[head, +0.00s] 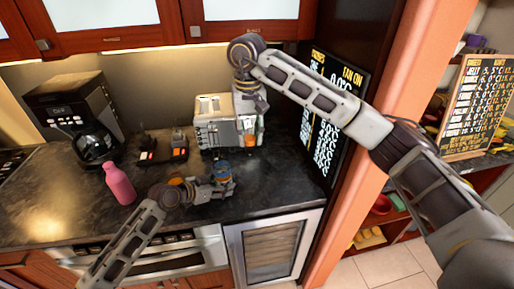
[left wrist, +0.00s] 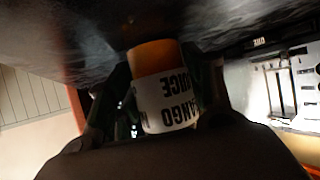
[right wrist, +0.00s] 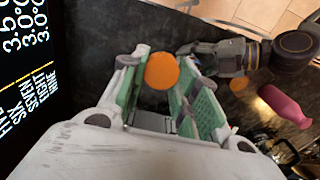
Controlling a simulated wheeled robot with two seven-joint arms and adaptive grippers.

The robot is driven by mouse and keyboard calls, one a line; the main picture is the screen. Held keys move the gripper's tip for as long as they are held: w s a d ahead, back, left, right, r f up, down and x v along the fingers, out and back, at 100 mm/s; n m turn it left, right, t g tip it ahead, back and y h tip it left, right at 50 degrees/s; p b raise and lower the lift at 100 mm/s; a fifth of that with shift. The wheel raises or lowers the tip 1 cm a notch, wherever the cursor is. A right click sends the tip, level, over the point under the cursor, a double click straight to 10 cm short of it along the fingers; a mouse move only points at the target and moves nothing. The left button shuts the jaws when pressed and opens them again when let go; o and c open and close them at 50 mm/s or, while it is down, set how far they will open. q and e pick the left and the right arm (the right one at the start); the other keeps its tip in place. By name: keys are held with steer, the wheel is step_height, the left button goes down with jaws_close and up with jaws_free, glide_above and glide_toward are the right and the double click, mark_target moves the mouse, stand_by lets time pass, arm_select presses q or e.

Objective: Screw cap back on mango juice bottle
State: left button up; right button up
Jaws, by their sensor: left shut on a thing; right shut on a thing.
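The mango juice bottle (left wrist: 165,105), with a white label and orange body, shows upside down in the left wrist view, between my left gripper's dark fingers. My left gripper (head: 231,181) is shut on it, low over the counter; its body hides the bottle's upper end. My right gripper (head: 253,124) points down in front of the toaster. In the right wrist view the orange cap (right wrist: 162,72) shows as a round disc between its green-padded fingers, and the gripper is shut on it.
A pink bottle (head: 119,184) stands on the dark counter (head: 60,210) at left. A round orange item (head: 175,182) lies beside my left arm. A coffee maker (head: 85,115) and a white toaster (head: 211,125) stand behind. A blackboard (head: 322,120) rises at right.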

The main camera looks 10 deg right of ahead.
steer(key=s+a+r+n, duration=0.1)
steer(key=s+r, duration=0.3)
steer(key=r, duration=0.8)
steer(key=s+a+r, duration=0.1)
steer(key=s+r, duration=0.2)
steer(key=r, duration=0.9)
steer(key=s+a+r+n, duration=0.1)
steer(key=s+r, duration=0.3)
steer(key=r, duration=0.8)
steer(key=w+a+f+m, duration=0.2)
steer(key=w+a+f, duration=0.15)
steer(key=f, duration=0.25)
steer(key=w+a+f+m, duration=0.2)
steer(key=w+a+f, duration=0.15)
steer(key=f, duration=0.25)
steer(key=m, duration=0.8)
glide_above(220, 150)
step_height(220, 150, down, 25)
steer(key=shift+a+f, duration=0.1)
steer(key=shift+f, duration=0.05)
steer(key=shift+d+f+m, duration=0.15)
steer(key=shift+d+m, duration=0.05)
steer(key=shift+m, duration=0.1)
